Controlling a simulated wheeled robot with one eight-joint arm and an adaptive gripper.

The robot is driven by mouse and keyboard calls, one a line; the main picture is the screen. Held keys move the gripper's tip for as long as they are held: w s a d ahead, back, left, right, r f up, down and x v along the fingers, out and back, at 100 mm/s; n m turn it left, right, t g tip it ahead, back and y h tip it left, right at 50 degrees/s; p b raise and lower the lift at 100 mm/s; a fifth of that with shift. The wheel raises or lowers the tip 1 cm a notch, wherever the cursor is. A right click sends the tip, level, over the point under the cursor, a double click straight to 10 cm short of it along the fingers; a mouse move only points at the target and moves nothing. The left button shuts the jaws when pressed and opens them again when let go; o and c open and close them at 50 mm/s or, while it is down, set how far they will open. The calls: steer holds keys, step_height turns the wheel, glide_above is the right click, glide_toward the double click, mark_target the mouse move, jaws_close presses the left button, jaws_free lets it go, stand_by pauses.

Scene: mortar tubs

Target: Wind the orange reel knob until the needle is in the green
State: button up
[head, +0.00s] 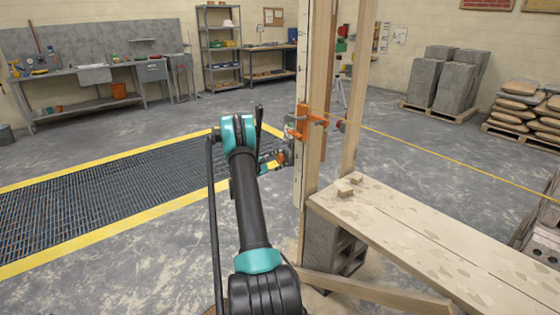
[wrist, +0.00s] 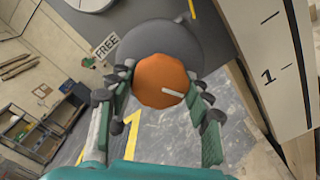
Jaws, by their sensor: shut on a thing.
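The orange reel knob (wrist: 160,80), faceted with a white line pointing right, sits between my gripper's two padded fingers in the wrist view. My gripper (wrist: 161,92) is shut on it, one finger at each side. The dark grey round reel body (wrist: 158,38) is behind the knob. A white round dial (wrist: 88,3) is cut off at the top edge, so its needle and green zone cannot be read. In the head view, my gripper (head: 274,160) is beside the upright timber post, and the knob cannot be clearly made out there.
A label reading FREE (wrist: 106,46) is beside the reel. The marked post (head: 301,110) carries an orange bracket (head: 308,124) with a yellow line (head: 430,151) running right. A plank bench (head: 420,230) stands right of the post. The floor grating (head: 110,200) is at left.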

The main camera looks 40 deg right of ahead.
steer(key=m, duration=0.5)
steer(key=shift+m, duration=2.3)
steer(key=o, duration=1.2)
steer(key=s+a, duration=0.1)
steer(key=a, duration=1.1)
